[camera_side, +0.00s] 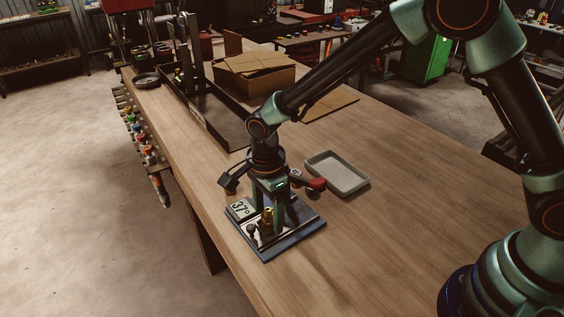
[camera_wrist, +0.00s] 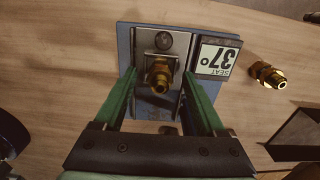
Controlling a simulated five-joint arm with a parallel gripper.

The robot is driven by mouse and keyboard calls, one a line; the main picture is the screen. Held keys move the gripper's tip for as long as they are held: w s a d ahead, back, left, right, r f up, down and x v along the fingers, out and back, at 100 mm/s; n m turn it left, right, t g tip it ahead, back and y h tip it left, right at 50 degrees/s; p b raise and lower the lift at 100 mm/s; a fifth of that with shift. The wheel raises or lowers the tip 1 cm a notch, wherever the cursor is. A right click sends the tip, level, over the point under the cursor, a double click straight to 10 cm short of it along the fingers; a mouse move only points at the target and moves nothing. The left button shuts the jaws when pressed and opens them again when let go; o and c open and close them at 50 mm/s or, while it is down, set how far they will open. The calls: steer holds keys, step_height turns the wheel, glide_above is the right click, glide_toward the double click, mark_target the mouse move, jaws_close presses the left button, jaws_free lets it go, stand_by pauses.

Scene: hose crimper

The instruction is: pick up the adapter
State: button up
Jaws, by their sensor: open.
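A brass adapter fitting (camera_wrist: 160,77) stands on the metal plate of a blue base (camera_wrist: 125,45), next to a round dark knob. It also shows in the side view (camera_side: 267,216). A second brass fitting (camera_wrist: 268,75) lies loose on the table beside the base in the wrist view; I cannot pick it out in the side view. My gripper (camera_side: 268,206) points down over the base. Its green fingers (camera_wrist: 158,84) are open, one on each side of the standing fitting, with gaps between them and it. I cannot tell how far down they reach.
A "SEAT 37°" sign (camera_wrist: 217,57) stands on the base beside the fitting. A grey tray (camera_side: 337,174) lies behind the base, with a cardboard box (camera_side: 254,72) farther back. The table at the front right (camera_side: 400,220) is clear.

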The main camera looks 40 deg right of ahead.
jaws_close()
steer(key=shift+r, duration=0.2)
